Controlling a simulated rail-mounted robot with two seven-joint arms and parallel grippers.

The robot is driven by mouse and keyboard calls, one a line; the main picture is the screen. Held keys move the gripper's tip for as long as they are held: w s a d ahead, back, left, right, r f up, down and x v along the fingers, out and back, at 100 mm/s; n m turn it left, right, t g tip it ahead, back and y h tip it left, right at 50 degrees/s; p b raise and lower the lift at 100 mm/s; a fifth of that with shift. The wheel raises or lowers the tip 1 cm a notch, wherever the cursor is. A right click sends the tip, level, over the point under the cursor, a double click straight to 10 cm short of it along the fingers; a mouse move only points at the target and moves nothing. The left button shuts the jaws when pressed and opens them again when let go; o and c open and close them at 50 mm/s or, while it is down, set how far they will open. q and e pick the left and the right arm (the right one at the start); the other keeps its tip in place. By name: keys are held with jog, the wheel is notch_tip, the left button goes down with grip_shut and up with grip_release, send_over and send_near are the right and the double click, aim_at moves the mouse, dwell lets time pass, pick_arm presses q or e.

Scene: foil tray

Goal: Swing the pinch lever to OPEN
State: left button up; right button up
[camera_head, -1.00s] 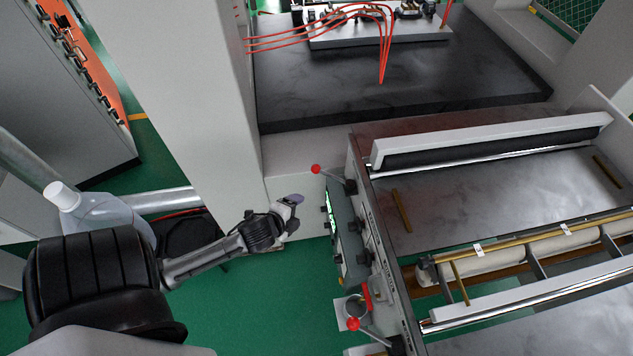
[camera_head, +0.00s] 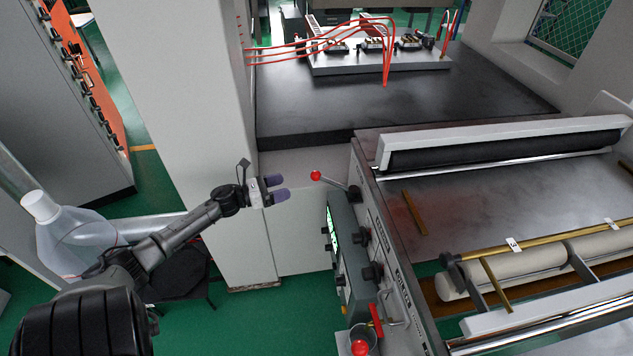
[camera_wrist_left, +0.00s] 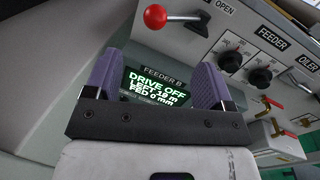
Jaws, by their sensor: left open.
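The pinch lever, a metal rod with a red ball (camera_head: 316,176), stands on the side of the machine in the head view. In the left wrist view the red ball (camera_wrist_left: 155,17) is at the top, its rod running right toward a pivot near an OPEN label (camera_wrist_left: 224,8). My left gripper (camera_head: 279,188) has its purple fingers apart and empty. It appears left of the ball in the head view, with a gap between them. In the left wrist view the open fingers (camera_wrist_left: 158,78) are below the ball in the picture. My right gripper is out of view.
A lit display (camera_wrist_left: 155,88) reading DRIVE OFF shows between my fingers in the left wrist view. Black knobs (camera_wrist_left: 230,61) and a red-handled valve (camera_wrist_left: 273,103) sit on the panel. Another red ball (camera_head: 360,348) is lower down. A plastic jug (camera_head: 65,235) stands left.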

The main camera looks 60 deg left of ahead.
aim_at(316, 177)
pick_arm(q)
jog(key=shift+w+d, duration=0.35)
jog(key=shift+w, duration=1.6)
jog(key=shift+w+d, duration=0.35)
jog(key=shift+w, duration=1.65)
jog(key=shift+w+d, duration=0.35)
jog(key=shift+w, duration=1.6)
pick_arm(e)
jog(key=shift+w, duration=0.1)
pick_arm(q)
jog(key=shift+s, duration=0.1)
jog(key=c, duration=1.2)
jog(key=shift+o, duration=0.2)
